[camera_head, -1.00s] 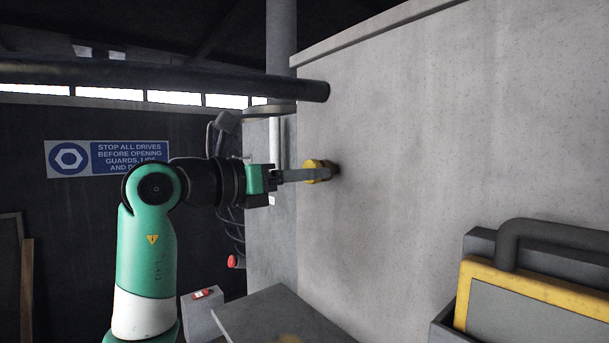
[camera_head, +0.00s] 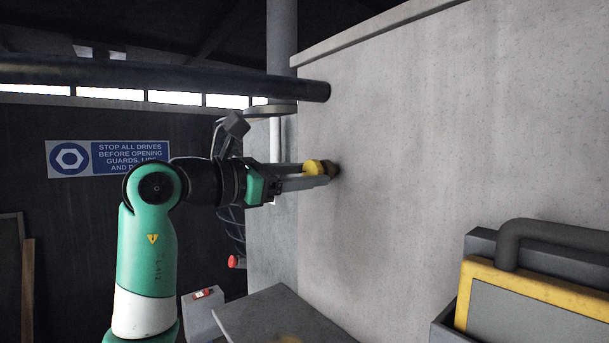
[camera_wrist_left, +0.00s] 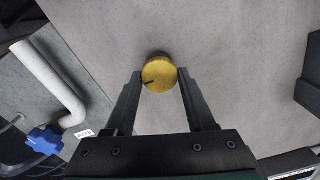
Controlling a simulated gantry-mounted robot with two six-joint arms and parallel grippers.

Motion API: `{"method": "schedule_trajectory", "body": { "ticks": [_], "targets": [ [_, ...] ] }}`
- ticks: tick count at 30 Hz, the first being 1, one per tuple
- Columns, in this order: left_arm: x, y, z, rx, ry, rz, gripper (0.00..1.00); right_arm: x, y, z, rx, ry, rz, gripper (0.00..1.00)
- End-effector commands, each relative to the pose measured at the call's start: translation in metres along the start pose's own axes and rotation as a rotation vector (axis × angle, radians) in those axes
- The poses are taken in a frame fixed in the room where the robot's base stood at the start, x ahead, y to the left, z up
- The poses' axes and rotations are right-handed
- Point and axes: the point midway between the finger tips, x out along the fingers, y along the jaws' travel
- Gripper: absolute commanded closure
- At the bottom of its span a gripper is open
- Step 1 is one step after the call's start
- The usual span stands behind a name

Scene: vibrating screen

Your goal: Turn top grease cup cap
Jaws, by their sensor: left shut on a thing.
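The yellow grease cup cap (camera_head: 314,167) sticks out from the large grey wall, on a dark fitting. In the left wrist view the cap (camera_wrist_left: 159,74) is round, with a dark mark at its left side. My left gripper (camera_head: 318,173) reaches in from the left at the cap. Its two fingers (camera_wrist_left: 160,82) stand on either side of the cap and are shut on it. My right gripper is in neither view.
A dark horizontal pipe (camera_head: 170,77) runs above my left arm. A grey panel with a yellow frame (camera_head: 530,287) and a thick handle is at the lower right. A blue valve knob (camera_wrist_left: 44,140) on a white pipe shows in the left wrist view. The wall right of the cap is clear.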

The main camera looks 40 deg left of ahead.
Motion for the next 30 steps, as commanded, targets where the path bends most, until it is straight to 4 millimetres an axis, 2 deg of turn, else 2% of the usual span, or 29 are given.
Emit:
{"method": "schedule_trajectory", "body": {
  "ticks": [7, 8, 12, 13, 23, 26, 30],
  "targets": [
    [-0.001, 0.000, 0.002, 0.001, -0.005, 0.001, 1.00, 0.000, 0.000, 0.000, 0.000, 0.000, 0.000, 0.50],
    [-0.001, 0.000, 0.002, 0.001, -0.005, 0.001, 0.43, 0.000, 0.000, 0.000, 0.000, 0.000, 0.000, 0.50],
    [-0.001, 0.000, 0.002, 0.000, -0.004, 0.001, 0.18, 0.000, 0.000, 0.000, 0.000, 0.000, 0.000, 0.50],
    [-0.001, 0.000, 0.002, 0.000, -0.003, 0.001, 0.15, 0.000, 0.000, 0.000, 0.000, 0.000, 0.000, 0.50],
    [-0.004, 0.000, 0.000, 0.000, -0.003, 0.002, 0.15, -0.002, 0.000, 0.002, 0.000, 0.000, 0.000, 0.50],
    [-0.016, 0.000, -0.002, 0.000, -0.004, 0.003, 0.15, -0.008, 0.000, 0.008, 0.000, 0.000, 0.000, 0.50],
    [-0.047, 0.000, -0.004, 0.002, -0.006, 0.006, 0.15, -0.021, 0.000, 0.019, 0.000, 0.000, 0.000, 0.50]
  ]
}}
